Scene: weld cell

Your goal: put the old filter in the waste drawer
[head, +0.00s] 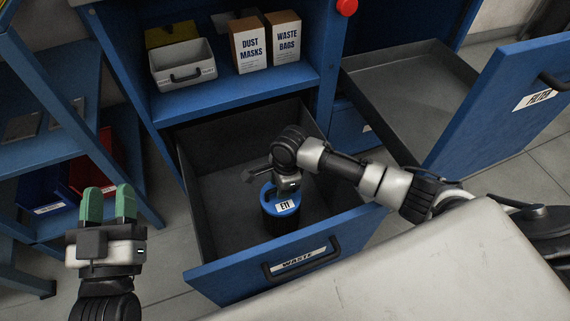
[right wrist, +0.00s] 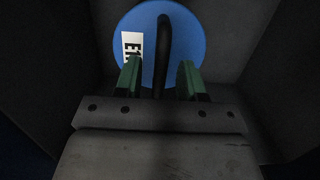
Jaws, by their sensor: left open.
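The old filter (head: 272,216), a dark cylinder with a blue top and a label reading E11, is upright inside the open waste drawer (head: 225,281). It seems to rest on the drawer floor. My right gripper (head: 282,187) is over the filter, its fingers mostly hidden in the head view. In the right wrist view, the fingers (right wrist: 158,78) are apart, one on each side of the filter's dark handle (right wrist: 164,40), with gaps between. The blue top (right wrist: 188,35) lies below. My left gripper (head: 109,198) is open and empty at lower left, outside the drawer.
A second drawer (head: 497,108), labelled FILTER, is open at right and looks empty. A blue rack (head: 60,128) stands left.

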